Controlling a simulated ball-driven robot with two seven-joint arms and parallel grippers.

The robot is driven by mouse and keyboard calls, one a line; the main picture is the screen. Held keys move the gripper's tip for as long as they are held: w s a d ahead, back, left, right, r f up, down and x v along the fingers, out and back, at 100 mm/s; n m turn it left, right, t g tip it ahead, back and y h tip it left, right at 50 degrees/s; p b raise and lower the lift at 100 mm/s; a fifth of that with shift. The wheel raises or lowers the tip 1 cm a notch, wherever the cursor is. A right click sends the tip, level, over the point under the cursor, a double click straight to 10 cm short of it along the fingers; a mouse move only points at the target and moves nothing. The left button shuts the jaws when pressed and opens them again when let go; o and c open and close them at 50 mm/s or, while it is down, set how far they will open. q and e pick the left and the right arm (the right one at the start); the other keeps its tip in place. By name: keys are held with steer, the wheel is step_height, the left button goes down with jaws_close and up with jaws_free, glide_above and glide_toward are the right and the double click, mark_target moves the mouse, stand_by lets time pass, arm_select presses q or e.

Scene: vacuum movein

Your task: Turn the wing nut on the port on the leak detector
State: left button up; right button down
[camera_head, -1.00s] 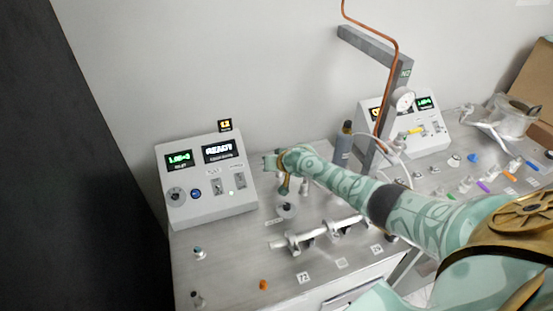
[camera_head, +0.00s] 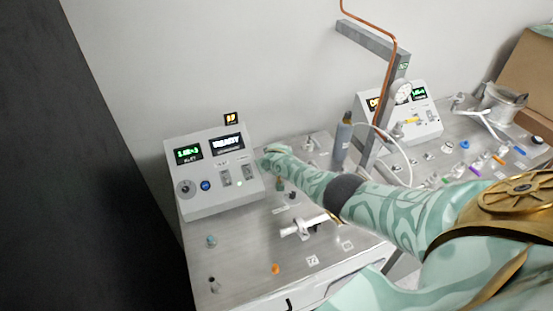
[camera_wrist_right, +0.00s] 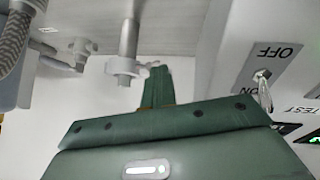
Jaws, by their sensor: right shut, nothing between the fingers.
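The leak detector (camera_head: 215,170) is the grey sloped box at the left of the bench, with lit displays and a knob. In the right wrist view its panel (camera_wrist_right: 262,50) is upside down at the right, with OFF, ON and TEST labels. Which part is the wing nut is unclear. My left gripper is not in view.
A grey bottle (camera_head: 341,140) and a metal post (camera_head: 385,100) with a copper tube stand behind my arm. A second instrument box (camera_head: 418,120) is farther right. An orange piece (camera_head: 275,269) lies near the front edge.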

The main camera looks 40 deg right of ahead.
steer(key=shift+a+f, duration=0.3)
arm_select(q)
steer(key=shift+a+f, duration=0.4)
arm_select(e)
steer(key=shift+f, duration=0.1)
arm_select(q)
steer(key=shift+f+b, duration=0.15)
steer(key=shift+b, duration=0.3)
arm_select(e)
steer(key=shift+a+f, duration=0.15)
steer(key=shift+f, duration=0.15)
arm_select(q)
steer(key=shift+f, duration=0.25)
arm_select(e)
steer(key=shift+w+a+f, duration=0.1)
steer(key=shift+f, duration=0.1)
arm_select(q)
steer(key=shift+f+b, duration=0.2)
steer(key=shift+b, duration=0.2)
arm_select(e)
steer(key=shift+f, duration=0.15)
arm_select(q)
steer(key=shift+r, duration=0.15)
arm_select(e)
steer(key=shift+w+r, duration=0.1)
steer(key=shift+r, duration=0.1)
